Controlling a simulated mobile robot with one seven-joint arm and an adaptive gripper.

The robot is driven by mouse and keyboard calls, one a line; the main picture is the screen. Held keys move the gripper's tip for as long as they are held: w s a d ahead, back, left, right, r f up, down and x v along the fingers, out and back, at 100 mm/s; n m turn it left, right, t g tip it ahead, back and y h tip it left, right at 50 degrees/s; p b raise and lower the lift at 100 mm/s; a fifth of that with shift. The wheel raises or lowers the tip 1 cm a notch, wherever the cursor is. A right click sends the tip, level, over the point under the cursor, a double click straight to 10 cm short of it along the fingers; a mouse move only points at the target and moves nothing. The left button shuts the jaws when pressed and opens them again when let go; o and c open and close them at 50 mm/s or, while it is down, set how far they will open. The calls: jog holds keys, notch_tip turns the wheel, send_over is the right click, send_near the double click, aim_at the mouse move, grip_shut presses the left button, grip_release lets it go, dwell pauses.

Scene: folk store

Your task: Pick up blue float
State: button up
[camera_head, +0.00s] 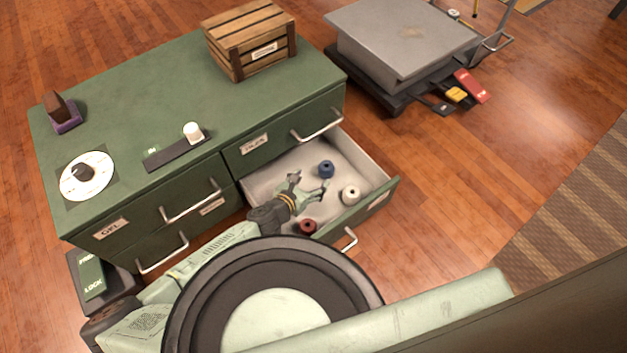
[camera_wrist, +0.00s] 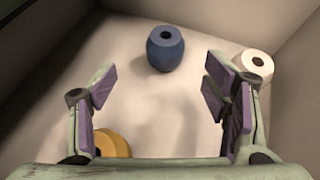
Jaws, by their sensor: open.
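The blue float (camera_head: 326,169) is a small dark blue barrel with a hole in its top. It stands upright in the open drawer (camera_head: 375,191) of the green cabinet. In the wrist view the blue float (camera_wrist: 165,48) is at the upper middle, beyond my fingertips and apart from them. My gripper (camera_head: 308,188) reaches into the drawer, to the left of and nearer than the blue float. In the wrist view my gripper (camera_wrist: 160,82) is open and empty, with purple pads on both fingers.
A white float (camera_head: 350,194) and a dark red float (camera_head: 307,226) are also in the drawer. A yellow float (camera_wrist: 112,144) lies by my left finger in the wrist view. The drawer walls enclose the space. A wooden crate (camera_head: 247,40) stands on the cabinet top.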

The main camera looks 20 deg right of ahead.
aim_at(323, 172)
jog(key=b+x, duration=0.1)
jog(key=x, duration=0.4)
jog(key=shift+d+f, duration=0.15)
jog(key=shift+d, duration=0.1)
jog(key=b+x, duration=0.1)
jog(key=x, duration=0.1)
jog(key=b+x, duration=0.1)
jog(key=x, duration=0.1)
jog(key=shift+s+d+f, duration=0.15)
jog(key=shift+d+f, duration=0.1)
jog(key=shift+f, duration=0.05)
jog(key=shift+w+d, duration=0.2)
jog(key=shift+w, duration=0.05)
jog(key=c, duration=1.3)
jog(key=shift+o, duration=0.2)
jog(key=shift+a+r, duration=0.1)
